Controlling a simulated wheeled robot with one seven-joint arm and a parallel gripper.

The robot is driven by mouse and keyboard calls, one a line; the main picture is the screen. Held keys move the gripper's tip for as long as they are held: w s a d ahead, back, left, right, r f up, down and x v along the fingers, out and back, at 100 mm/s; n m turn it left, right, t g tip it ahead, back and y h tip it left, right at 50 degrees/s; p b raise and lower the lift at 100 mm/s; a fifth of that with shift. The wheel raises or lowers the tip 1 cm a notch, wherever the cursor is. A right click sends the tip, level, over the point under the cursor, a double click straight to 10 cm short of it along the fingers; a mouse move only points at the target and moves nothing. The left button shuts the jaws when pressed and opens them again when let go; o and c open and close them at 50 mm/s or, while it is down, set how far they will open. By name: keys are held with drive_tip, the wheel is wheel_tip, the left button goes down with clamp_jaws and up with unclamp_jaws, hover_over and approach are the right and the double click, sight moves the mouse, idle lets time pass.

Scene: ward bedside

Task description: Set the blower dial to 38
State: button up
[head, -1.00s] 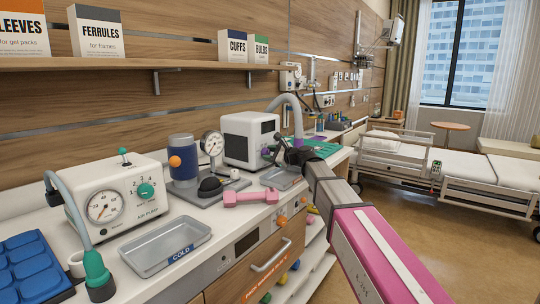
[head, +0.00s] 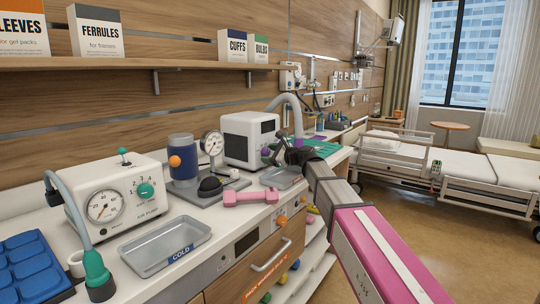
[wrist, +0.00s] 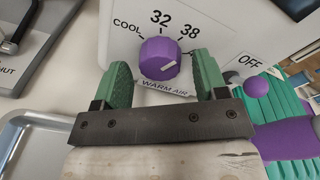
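The blower is a white box (head: 240,140) at the back of the counter, and its white front panel (wrist: 210,25) shows in the wrist view. Its purple dial (wrist: 159,58) has a white mark on its lower right part. The printed labels COOL, 32 and 38 run around the dial from left to upper right, and a WARM AIR label sits below it. My gripper (wrist: 163,78) is open, with one green finger on each side of the dial. A small gap shows between each finger and the dial. In the head view my gripper (head: 275,152) is at the blower's front, and the dial is mostly hidden.
An OFF label (wrist: 249,61) and a purple ball-shaped knob (wrist: 256,87) lie right of the dial. A metal tray (head: 284,178) is under my gripper. A pink dumbbell (head: 250,196), a gauge stand (head: 212,143) and an air pump (head: 115,200) stand to the left.

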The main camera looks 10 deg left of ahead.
drive_tip(key=v, duration=1)
drive_tip(key=shift+s+d, duration=0.2)
drive_tip(key=shift+d, duration=0.15)
